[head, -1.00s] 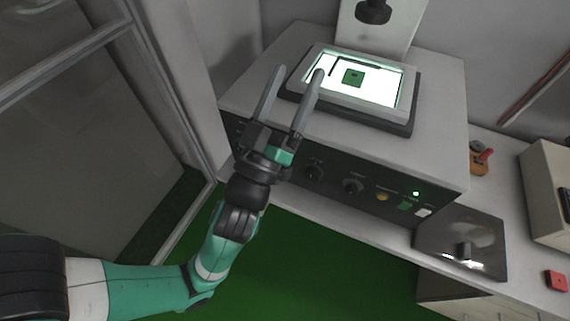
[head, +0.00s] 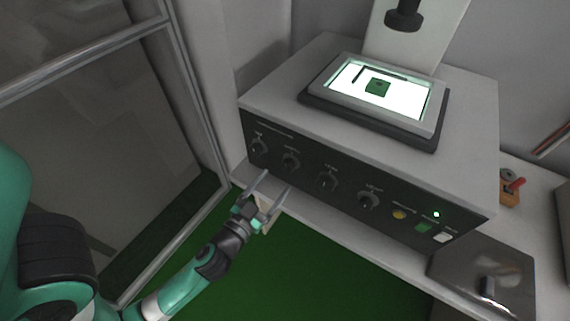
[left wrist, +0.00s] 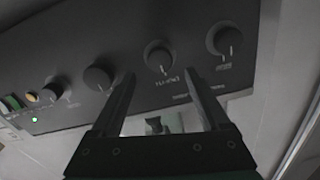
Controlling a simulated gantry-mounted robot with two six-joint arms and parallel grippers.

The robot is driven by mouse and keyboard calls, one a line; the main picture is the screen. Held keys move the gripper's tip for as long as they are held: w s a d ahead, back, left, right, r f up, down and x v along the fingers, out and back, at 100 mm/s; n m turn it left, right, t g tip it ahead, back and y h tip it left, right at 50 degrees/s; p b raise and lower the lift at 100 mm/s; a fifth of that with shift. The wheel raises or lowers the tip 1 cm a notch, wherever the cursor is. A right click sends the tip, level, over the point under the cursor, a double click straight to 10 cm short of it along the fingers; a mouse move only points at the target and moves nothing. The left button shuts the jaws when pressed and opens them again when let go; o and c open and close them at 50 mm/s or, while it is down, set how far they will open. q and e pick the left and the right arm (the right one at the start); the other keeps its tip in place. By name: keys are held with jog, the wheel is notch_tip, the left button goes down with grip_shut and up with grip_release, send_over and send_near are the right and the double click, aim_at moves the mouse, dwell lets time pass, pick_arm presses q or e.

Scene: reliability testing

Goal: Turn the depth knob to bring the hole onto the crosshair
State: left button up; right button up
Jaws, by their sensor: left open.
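The machine's dark front panel carries a row of round black knobs: a far-left knob (head: 259,146), a second knob (head: 290,160), a third (head: 327,183) and a fourth (head: 368,201). Their labels are too small to read surely, so I cannot tell which is depth. A green part (head: 377,87) with a small dark spot lies on the lit stage (head: 345,75); no crosshair is clear. My left gripper (head: 277,180) is open and empty, in front of the panel below the second knob. In the left wrist view the second knob (left wrist: 160,57) shows between the open fingers (left wrist: 159,76), apparently apart from them.
A yellow button (head: 399,213), a green button (head: 424,225) and a white button (head: 443,237) sit right of the knobs. A metal plate (head: 485,268) lies at the right on the bench. A glass-paned frame (head: 190,95) stands left. The pale bench ledge runs below the panel.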

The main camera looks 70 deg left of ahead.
aim_at(286, 168)
pick_arm(q)
jog(key=p+x, duration=0.1)
jog(key=x, duration=0.5)
jog(key=shift+w+a, duration=0.15)
jog(key=shift+c, duration=0.3)
grip_shut()
